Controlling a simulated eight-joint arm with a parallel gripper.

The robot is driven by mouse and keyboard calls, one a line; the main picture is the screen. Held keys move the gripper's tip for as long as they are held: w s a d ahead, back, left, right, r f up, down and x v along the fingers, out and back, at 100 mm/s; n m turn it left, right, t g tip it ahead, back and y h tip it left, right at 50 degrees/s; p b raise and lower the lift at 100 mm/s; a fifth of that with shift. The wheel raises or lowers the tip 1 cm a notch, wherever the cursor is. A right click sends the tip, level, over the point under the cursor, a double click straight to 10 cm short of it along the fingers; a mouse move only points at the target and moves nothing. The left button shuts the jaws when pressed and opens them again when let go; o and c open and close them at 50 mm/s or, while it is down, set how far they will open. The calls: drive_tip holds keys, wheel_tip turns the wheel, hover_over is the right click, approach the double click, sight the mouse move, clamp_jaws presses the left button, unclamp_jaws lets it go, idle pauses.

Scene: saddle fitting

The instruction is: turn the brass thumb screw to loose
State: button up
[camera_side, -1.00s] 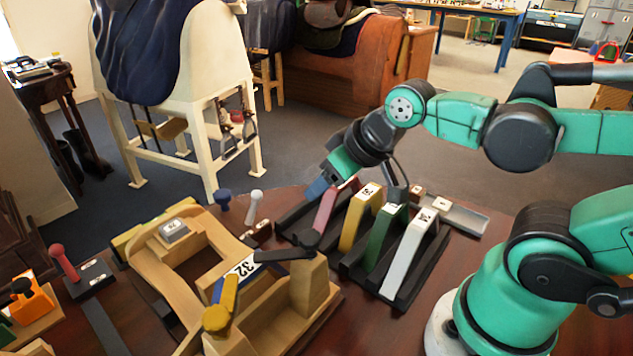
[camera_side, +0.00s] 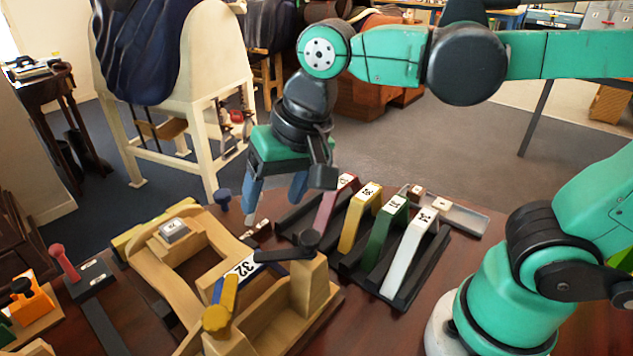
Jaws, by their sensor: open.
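The brass thumb screw appears to be the yellow knob (camera_side: 216,320) at the front of the wooden saddle-tree fixture (camera_side: 185,345), at the lower end of a strap marked 32 (camera_side: 243,268). Its loose or tight setting cannot be read. My gripper (camera_side: 270,208) points down with its two blue fingers spread. It is empty, above the back of the fixture, well behind the yellow knob and apart from it.
A rack with red, yellow, green and white (camera_side: 408,258) numbered arches is to the right. A blue knob (camera_side: 222,199) is behind the fixture. A red-handled tool (camera_side: 64,262) stands at left.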

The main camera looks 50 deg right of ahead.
sight(215, 316)
drive_tip(key=s+a+r+m+g, duration=0.1)
drive_tip(key=a, duration=0.3)
drive_tip(key=s+a+r+m+g+h, duration=0.1)
drive_tip(key=s+a+m, duration=0.1)
drive_tip(key=a, duration=0.2)
drive_tip(key=s+a+r+m+g, duration=0.1)
drive_tip(key=s+a+m, duration=0.1)
drive_tip(key=a, duration=0.2)
drive_tip(key=shift+a+r+g, duration=0.25)
drive_tip(key=shift+a+g, duration=0.05)
drive_tip(key=shift+g, duration=0.1)
drive_tip(key=shift+s+a+f, duration=0.1)
drive_tip(key=shift+a+f, duration=0.05)
drive_tip(key=shift+f, duration=2.6)
clamp_jaws()
